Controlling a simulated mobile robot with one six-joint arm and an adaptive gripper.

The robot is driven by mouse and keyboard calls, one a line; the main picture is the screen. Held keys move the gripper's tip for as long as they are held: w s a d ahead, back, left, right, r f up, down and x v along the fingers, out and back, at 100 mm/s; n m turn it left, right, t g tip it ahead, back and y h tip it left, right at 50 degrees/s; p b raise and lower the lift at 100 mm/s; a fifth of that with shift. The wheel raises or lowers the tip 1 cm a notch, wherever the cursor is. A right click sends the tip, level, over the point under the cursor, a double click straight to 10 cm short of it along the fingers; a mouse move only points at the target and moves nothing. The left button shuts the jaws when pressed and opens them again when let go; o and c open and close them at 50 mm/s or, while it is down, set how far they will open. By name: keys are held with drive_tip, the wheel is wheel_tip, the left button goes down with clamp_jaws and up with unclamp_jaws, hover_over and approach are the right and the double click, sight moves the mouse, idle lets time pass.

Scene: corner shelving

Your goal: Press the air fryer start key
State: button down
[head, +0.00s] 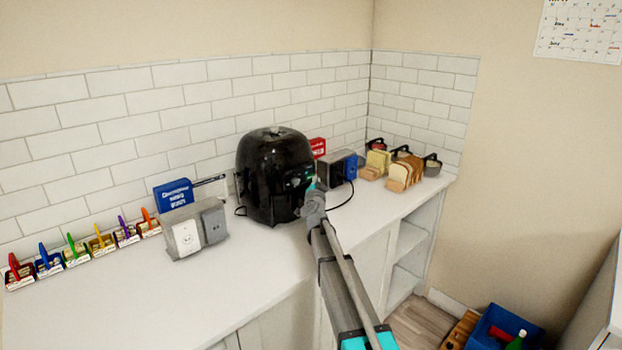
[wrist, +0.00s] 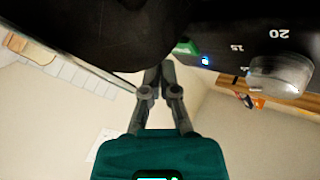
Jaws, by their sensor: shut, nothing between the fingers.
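The black air fryer (head: 268,165) stands on the white counter against the tiled wall. My gripper (head: 311,190) is in front of its right side, at the control panel. In the wrist view the air fryer (wrist: 100,30) fills the top, with upside-down numbers and a silver dial (wrist: 280,76) on its panel. A green key (wrist: 187,47) and a small blue light (wrist: 205,61) lie left of the dial. My gripper's fingers (wrist: 160,68) are shut and empty, with their tips just below and left of the green key. I cannot tell whether they touch it.
A grey box-like device (head: 195,228) and a blue sign (head: 174,194) stand left of the fryer. Several small coloured-handled boxes (head: 100,242) line the wall farther left. The front counter (head: 150,300) is clear.

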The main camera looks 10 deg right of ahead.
drive_tip(key=shift+w+a, duration=0.5)
drive_tip(key=shift+w, duration=0.05)
idle(1.9)
drive_tip(key=shift+s+d, duration=0.1)
drive_tip(key=shift+s, duration=0.1)
drive_tip(key=shift+s+d, duration=0.35)
drive_tip(key=shift+s, duration=0.05)
idle(0.4)
drive_tip(key=shift+s+d, duration=0.75)
drive_tip(key=shift+s, duration=0.3)
drive_tip(key=shift+s+d, duration=0.75)
drive_tip(key=shift+s, duration=0.25)
drive_tip(key=shift+s+a, duration=0.1)
